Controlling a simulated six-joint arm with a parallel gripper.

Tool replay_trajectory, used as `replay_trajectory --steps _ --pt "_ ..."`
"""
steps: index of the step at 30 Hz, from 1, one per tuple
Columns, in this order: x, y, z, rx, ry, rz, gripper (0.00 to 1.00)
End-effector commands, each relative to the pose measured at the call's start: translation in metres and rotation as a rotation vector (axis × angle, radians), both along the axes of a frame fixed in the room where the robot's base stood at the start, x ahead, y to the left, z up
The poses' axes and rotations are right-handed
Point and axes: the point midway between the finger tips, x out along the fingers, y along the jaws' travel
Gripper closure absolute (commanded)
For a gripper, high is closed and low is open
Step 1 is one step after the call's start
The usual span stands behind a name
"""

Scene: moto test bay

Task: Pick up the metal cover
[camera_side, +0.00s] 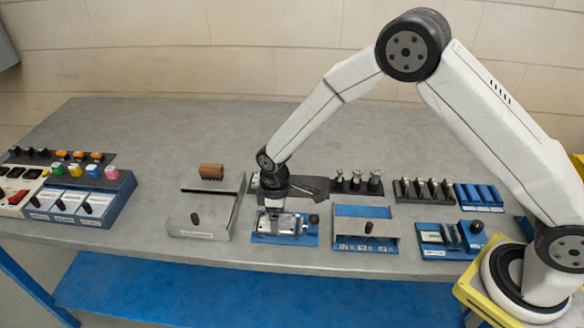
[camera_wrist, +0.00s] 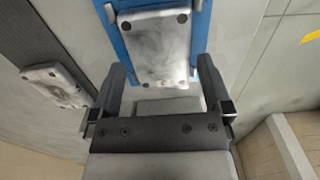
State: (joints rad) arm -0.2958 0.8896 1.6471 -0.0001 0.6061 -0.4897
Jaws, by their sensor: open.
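A worn silver metal plate with dark holes (camera_wrist: 155,45) lies on a blue fixture (camera_wrist: 203,40) at the top of the wrist view. A smaller, similar metal plate (camera_wrist: 55,87) lies on a dark strip at the left. Either could be the metal cover; I cannot tell which. My gripper (camera_wrist: 161,68) is open, its two dark fingers spread around the near end of the larger plate, with nothing visibly gripped. In the side view my gripper (camera_side: 284,205) points down over the blue fixture (camera_side: 262,239), hiding part of the metal there. The height gap is unclear.
A blue-framed box (camera_side: 365,212) stands close on the right. Racks of upright metal parts (camera_side: 357,184) stand behind. The back left of the table (camera_side: 150,125) is clear.

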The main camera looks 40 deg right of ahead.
Motion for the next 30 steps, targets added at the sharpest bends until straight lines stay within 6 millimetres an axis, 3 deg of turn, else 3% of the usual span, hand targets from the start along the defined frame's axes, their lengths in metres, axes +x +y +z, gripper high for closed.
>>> replay_trajectory --steps 7,22,23,30 --pt "0.0 0.0 -0.018 0.0 -0.001 0.0 0.0" --pt "0.001 0.0 -0.019 0.0 -0.003 0.0 0.0" --pt "0.001 0.0 -0.019 0.0 -0.003 0.0 0.03" --pt "0.001 0.0 -0.019 0.0 -0.003 0.0 0.79"
